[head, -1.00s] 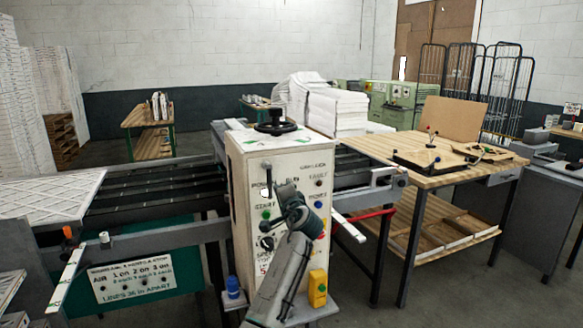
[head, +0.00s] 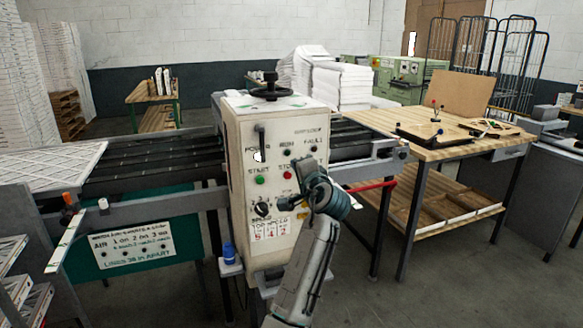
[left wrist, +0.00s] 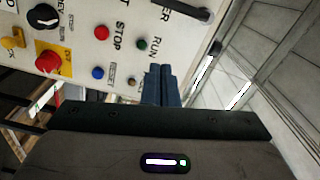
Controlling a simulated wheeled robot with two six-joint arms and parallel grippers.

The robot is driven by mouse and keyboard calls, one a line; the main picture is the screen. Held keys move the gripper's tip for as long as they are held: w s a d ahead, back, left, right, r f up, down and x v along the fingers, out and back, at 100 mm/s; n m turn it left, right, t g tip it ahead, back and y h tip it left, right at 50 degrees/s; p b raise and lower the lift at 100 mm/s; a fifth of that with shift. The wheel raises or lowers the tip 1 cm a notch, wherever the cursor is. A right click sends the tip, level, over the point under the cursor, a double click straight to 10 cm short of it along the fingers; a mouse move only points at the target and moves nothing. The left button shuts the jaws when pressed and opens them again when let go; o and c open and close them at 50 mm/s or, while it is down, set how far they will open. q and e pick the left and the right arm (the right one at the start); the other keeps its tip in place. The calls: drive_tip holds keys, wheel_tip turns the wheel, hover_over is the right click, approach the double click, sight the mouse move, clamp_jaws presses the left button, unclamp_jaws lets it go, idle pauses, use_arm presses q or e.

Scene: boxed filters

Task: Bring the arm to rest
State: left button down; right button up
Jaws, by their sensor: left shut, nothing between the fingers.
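My left arm rises from the bottom middle of the head view, in front of a white control cabinet (head: 240,170). My left gripper (head: 306,168) is at the panel's right side in that view. In the left wrist view its two blue fingers (left wrist: 158,76) are together, with nothing between them. The panel (left wrist: 75,25) fills the upper left there, with STOP and RUN lettering and a red button on yellow. I cannot tell whether the fingertips touch the panel. My right gripper is not in view.
A wooden workbench (head: 450,148) stands on the right with a board on top. A conveyor (head: 150,168) extends left from the cabinet. A rack (head: 22,285) is at the bottom left. A blue cup-like item (head: 229,253) sits by the cabinet's base. Open floor shows at the lower right.

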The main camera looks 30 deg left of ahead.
use_arm(q)
drive_tip(key=shift+s+d, duration=0.15)
drive_tip(key=shift+s, duration=0.2)
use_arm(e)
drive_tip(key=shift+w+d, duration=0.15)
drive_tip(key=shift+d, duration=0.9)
use_arm(q)
drive_tip(key=shift+d, duration=0.1)
